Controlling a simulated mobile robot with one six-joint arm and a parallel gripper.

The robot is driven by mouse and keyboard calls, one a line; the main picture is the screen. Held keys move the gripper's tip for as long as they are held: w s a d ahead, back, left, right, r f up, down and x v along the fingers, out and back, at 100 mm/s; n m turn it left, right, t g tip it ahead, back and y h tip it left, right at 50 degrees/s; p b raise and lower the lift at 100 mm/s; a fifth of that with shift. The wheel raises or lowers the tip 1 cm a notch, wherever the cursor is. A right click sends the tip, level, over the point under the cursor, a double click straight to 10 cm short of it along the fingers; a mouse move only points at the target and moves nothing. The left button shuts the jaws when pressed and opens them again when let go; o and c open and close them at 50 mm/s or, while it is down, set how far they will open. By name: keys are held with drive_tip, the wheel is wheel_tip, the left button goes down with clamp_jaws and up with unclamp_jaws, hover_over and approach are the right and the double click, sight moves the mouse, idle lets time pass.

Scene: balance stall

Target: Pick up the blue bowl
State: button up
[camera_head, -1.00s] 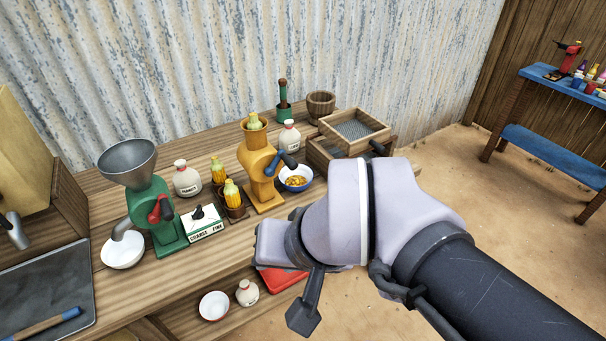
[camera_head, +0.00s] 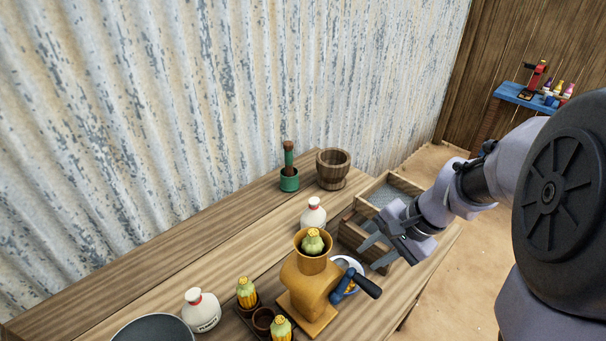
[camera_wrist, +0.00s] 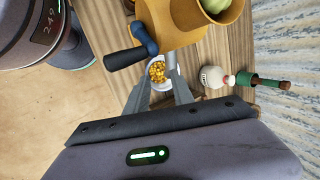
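The bowl (camera_head: 343,263) holds yellow corn kernels and sits on the table beside the yellow grinder (camera_head: 306,288). In the head view the grinder and its crank handle (camera_head: 364,285) hide part of it. In the wrist view the bowl (camera_wrist: 157,72) shows its pale inside with kernels, between and beyond the fingers. My gripper (camera_head: 370,234) is open and empty, above and just behind the bowl in the head view. In the wrist view its two fingers (camera_wrist: 160,92) are spread apart, and the crank handle (camera_wrist: 132,47) is close beside them.
Wooden sieve boxes (camera_head: 352,232) stand under and behind my gripper. Corn cobs in holders (camera_head: 247,294) are at the grinder's left.

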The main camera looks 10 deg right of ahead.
drive_tip(key=d+f+m+y, duration=0.1)
drive_tip(key=d+f+m, duration=0.2)
drive_tip(key=d+f, duration=0.4)
drive_tip(key=b+x, duration=0.5)
drive_tip(key=x, duration=0.7)
drive_tip(key=shift+a, duration=0.2)
drive_tip(key=shift+w+a+f, duration=0.15)
drive_tip(key=shift+a+f, duration=0.15)
drive_tip(key=shift+f, duration=0.3)
drive_tip(key=b+x, duration=0.2)
drive_tip(key=x, duration=0.1)
drive_tip(key=b+x, duration=0.1)
drive_tip(key=shift+d+f, duration=0.25)
drive_tip(key=shift+f, duration=0.2)
drive_tip(key=shift+w+a, duration=0.1)
drive_tip(key=shift+w, duration=0.05)
drive_tip(key=shift+r, duration=0.1)
clamp_jaws()
